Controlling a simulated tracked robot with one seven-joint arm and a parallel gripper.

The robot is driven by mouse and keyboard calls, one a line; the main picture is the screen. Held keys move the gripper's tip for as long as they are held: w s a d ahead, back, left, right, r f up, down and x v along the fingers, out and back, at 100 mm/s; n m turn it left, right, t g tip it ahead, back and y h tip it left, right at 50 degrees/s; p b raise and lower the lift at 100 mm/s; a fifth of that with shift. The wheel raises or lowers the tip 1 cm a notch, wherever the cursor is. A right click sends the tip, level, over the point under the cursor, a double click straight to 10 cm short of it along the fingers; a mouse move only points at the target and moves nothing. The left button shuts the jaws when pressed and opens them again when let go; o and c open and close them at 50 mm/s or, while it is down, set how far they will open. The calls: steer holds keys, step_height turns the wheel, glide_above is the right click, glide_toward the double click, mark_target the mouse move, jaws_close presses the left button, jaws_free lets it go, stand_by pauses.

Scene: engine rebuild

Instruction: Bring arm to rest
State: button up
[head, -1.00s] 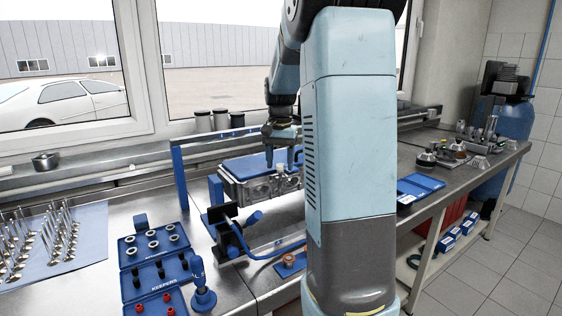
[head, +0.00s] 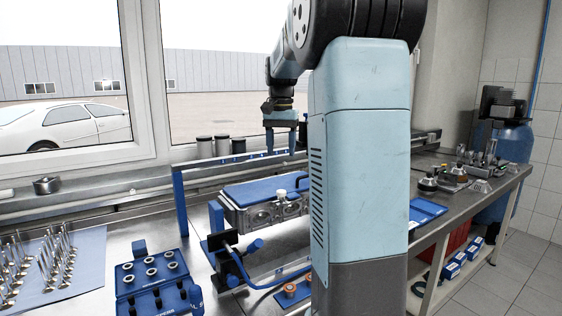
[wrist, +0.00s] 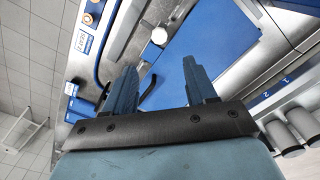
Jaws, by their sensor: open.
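My gripper (head: 281,150) hangs fingers-down above the engine part on the bench in the head view. It is open and empty, with clear air between its fingers and the metal block (head: 264,214) with a blue top below. In the wrist view my two gripper fingers (wrist: 160,88) stand apart, with the blue top (wrist: 215,50) beyond them and nothing between them. A white round knob (wrist: 159,36) shows near the block; it also shows in the head view (head: 281,194). My arm column covers the middle right of the head view.
A blue frame (head: 179,205) stands around the block. Blue trays (head: 125,285) with rings and a blue mat (head: 85,250) with valves lie on the left. Grey canisters (head: 204,148) stand by the window.

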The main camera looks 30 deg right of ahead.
steer(key=shift+r, duration=0.5)
